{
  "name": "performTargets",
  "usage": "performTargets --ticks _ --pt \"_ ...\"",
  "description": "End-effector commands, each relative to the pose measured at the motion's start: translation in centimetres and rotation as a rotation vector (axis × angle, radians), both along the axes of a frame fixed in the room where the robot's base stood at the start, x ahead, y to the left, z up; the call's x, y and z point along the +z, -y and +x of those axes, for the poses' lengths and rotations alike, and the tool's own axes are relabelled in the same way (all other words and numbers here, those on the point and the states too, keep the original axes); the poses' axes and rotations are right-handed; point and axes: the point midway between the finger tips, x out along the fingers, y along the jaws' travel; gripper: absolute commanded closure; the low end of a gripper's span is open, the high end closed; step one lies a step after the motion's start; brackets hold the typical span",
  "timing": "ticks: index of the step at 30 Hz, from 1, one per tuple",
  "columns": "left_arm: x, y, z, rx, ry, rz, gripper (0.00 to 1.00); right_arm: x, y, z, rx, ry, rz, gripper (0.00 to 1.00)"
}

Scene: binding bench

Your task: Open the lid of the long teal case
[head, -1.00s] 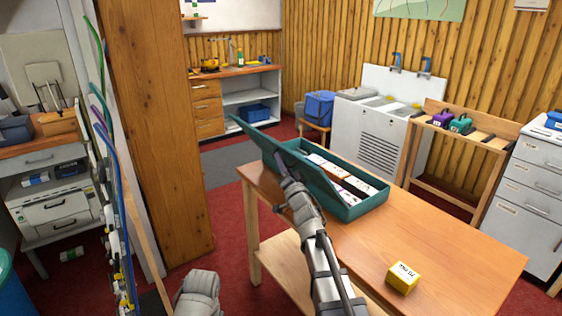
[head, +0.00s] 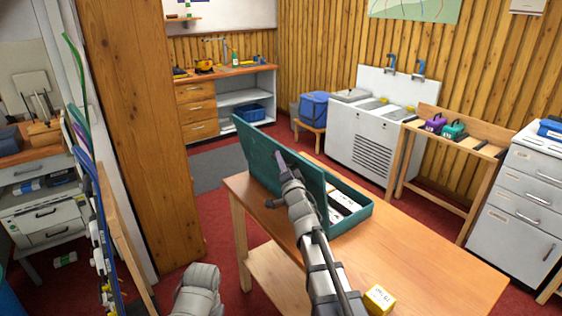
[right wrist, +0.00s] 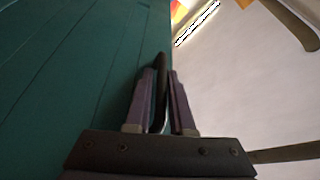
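The long teal case (head: 357,214) lies on the wooden table, with dark and white items visible inside. Its lid (head: 257,150) stands raised along the case's left side, roughly upright, and hides part of the inside. My right gripper (head: 282,160) is at the lid's outer face. In the right wrist view the teal lid (right wrist: 70,70) fills the left side. There my right gripper (right wrist: 160,98) has its two fingers close on either side of a dark looped handle (right wrist: 162,62). My left gripper is not in view.
The wooden table (head: 440,265) has free room right of the case. A small yellow box (head: 380,299) sits near its front edge. A wooden pillar (head: 140,130) stands at left. A wooden rack (head: 455,140) and grey drawers (head: 515,205) stand behind the table.

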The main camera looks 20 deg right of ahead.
Motion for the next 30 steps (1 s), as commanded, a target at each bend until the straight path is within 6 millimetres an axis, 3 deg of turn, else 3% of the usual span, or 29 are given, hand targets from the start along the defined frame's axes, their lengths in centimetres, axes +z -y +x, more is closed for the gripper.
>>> performTargets --ticks 6,17,30 --pt "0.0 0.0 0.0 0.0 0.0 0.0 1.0 0.0 0.0 0.0 0.0 0.0 0.0 0.55" --pt "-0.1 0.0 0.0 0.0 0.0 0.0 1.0 -0.1 0.0 -0.6 0.0 0.001 0.0 0.55" --pt "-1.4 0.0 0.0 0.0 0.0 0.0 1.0 -1.4 0.0 -6.9 -0.001 0.001 -0.001 0.55"
